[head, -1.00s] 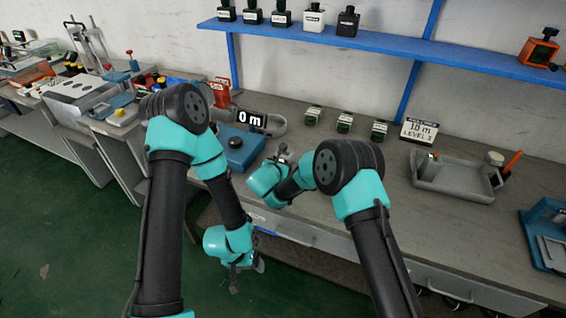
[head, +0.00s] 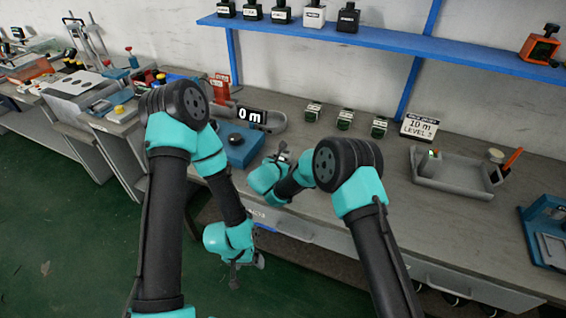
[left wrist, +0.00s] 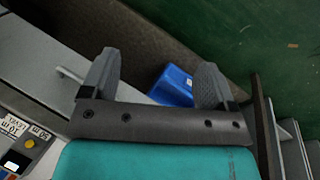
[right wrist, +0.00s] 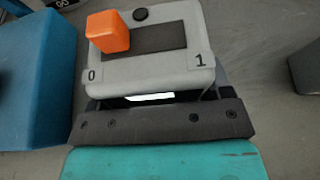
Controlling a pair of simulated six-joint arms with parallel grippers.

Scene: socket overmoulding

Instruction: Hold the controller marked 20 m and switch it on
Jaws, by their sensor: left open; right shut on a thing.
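A pale grey controller (right wrist: 160,75) with an orange switch block (right wrist: 108,32) fills the right wrist view. The block sits at the end marked 0; the other end is marked 1. No 20 m mark is readable on it. My right gripper (head: 281,152) is shut on this controller, low over the bench; its fingers are mostly hidden under the controller in the right wrist view. My left gripper (head: 247,264) is open and empty, hanging below the bench's front edge. Its two spread fingers (left wrist: 152,85) show in the left wrist view.
A blue box (head: 240,146) lies left of my right gripper, and a 0 m display (head: 252,117) stands behind. Several small labelled bottles (head: 345,120), a 10 m sign (head: 420,128) and a grey tray (head: 450,178) stand to the right. A blue object (left wrist: 172,87) shows below my left gripper.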

